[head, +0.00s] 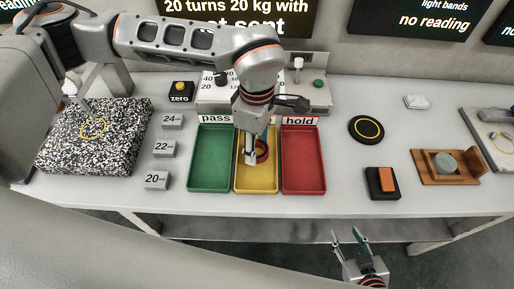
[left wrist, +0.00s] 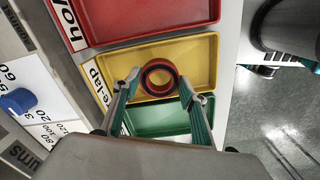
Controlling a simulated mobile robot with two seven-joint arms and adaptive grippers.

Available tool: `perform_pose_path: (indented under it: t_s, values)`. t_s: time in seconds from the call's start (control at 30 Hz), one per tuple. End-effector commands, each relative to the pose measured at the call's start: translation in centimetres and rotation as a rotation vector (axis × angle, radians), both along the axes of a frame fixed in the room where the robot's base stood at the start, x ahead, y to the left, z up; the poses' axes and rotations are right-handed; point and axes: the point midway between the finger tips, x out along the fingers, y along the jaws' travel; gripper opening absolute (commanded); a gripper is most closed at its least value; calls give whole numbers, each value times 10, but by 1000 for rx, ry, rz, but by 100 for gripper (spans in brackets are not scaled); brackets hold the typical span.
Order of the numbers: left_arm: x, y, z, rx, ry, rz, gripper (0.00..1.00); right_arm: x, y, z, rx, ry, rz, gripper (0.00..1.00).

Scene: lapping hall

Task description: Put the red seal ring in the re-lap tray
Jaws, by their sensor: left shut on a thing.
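The red seal ring (left wrist: 160,62) has a dark inner band. In the left wrist view it sits between the fingertips of my left gripper (left wrist: 161,84), which is shut on it. The head view shows the ring (head: 265,152) and my left gripper (head: 252,158) over the yellow re-lap tray (head: 257,187), inside its outline. The tray also shows in the left wrist view (left wrist: 205,55). I cannot tell whether the ring touches the tray floor. The gripper hides part of the ring and the tray label in the head view. My right gripper (head: 350,241) is open and empty, in front of the table.
The green pass tray (head: 209,180) adjoins on the left and the red hold tray (head: 303,178) on the right. Grey blocks (head: 164,149) and a speckled plate (head: 97,150) stand further left. A black disc (head: 366,130) and a wooden fixture (head: 430,175) are at right.

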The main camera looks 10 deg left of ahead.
Motion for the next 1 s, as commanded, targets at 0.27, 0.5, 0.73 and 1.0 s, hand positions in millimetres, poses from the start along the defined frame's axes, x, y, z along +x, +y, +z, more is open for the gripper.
perform_pose_path:
  t_s: [0.27, 0.5, 0.73, 1.0]
  values:
    - [0, 0, -20, 0, 0, 0, 20, 0, -1, -1, -2, 1, 0, 40]
    - [0, 0, -24, 0, 1, 0, 20, -1, -1, -4, -3, 3, 0, 40]
    - [0, 0, -23, 0, 1, 0, 59, 0, -1, -3, -4, 2, 0, 40]
    - [0, 0, -18, 0, 0, 0, 59, 1, -1, 1, -4, -2, -1, 40]
